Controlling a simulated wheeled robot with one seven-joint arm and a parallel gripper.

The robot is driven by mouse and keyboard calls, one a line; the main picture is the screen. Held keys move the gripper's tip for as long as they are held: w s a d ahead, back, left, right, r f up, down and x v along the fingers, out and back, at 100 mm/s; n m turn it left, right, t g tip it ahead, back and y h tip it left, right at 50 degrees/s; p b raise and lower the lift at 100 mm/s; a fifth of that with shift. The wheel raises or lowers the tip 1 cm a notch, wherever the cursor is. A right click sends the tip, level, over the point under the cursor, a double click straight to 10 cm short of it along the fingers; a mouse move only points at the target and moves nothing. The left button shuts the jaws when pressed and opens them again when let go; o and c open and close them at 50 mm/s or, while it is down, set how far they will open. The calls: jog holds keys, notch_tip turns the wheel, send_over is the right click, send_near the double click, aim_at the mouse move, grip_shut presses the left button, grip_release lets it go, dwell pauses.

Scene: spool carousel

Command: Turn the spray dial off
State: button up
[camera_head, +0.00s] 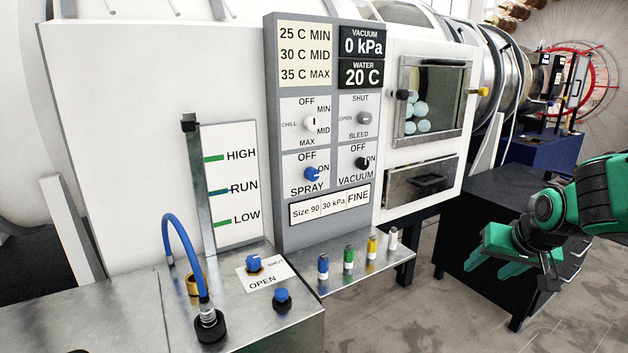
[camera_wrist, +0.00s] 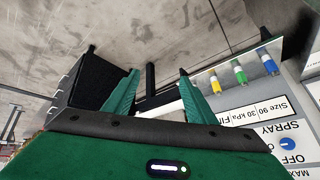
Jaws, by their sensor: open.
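The spray dial (camera_head: 312,174) is a blue knob low on the left of the grey control panel, with OFF above it and ON at its upper right. Its grip appears to point right, toward the ON side. It also shows upside down at the right edge of the wrist view (camera_wrist: 287,144). My green gripper (camera_head: 492,270) is well to the right of the panel, lower than the dial and apart from it. In the wrist view, the two fingers of my gripper (camera_wrist: 158,74) are spread with nothing between them.
The vacuum dial (camera_head: 362,163) sits right of the spray dial, with the chill dial (camera_head: 311,123) above. Several coloured vials (camera_head: 348,258) stand on the metal ledge below. A black cabinet (camera_head: 478,255) stands near my gripper. A blue hose (camera_head: 180,250) rises at left.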

jog(key=w+a+r+n+t+y, duration=0.2)
jog(key=w+a+r+t+y, duration=0.15)
jog(key=w+a, duration=1.2)
jog(key=m+t+y, duration=0.2)
jog(key=t+y, duration=0.3)
jog(key=y, duration=0.1)
send_near(315, 175)
jog(key=x, duration=0.9)
